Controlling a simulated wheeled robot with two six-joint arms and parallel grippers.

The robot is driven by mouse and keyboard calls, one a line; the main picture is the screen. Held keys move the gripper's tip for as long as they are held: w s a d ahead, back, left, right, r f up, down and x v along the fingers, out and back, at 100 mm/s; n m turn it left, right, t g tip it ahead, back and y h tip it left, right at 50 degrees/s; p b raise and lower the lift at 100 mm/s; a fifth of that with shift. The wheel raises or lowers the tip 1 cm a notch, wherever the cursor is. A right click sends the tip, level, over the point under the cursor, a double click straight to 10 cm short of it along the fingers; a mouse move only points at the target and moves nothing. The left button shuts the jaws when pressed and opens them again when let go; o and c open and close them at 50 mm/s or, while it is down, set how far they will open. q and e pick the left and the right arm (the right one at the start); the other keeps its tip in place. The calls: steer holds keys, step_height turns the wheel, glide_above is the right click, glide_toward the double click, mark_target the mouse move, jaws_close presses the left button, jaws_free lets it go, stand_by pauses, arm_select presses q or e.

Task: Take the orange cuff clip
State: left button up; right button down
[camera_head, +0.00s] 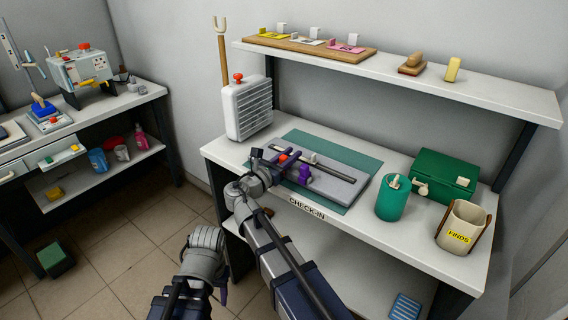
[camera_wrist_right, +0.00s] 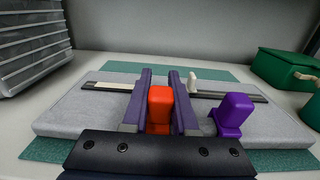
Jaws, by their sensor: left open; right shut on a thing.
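The orange cuff clip (camera_wrist_right: 159,108) stands at the near side of the grey pad in the right wrist view. It also shows as a small orange spot in the head view (camera_head: 283,157). My right gripper (camera_wrist_right: 160,82) has one purple finger on each side of the clip and is shut on it. Its fingers partly hide the clip's lower sides. A purple clip (camera_wrist_right: 232,114) sits just to the right, apart from the fingers. A small white clip (camera_wrist_right: 193,80) is behind, by the dark strip. My left gripper (camera_head: 222,292) is low at the front, mostly hidden by its own wrist, and open.
The grey pad (camera_head: 335,188) lies on a green mat (camera_head: 364,165) on the check-in bench. A white louvred box (camera_head: 248,108) stands left. A green canister (camera_head: 392,202), green case (camera_head: 440,178) and finds bin (camera_head: 462,218) stand right. A shelf (camera_head: 490,95) overhangs the back.

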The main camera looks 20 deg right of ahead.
stand_by(0.3)
step_height(320, 180, up, 10)
steer(key=p, duration=1)
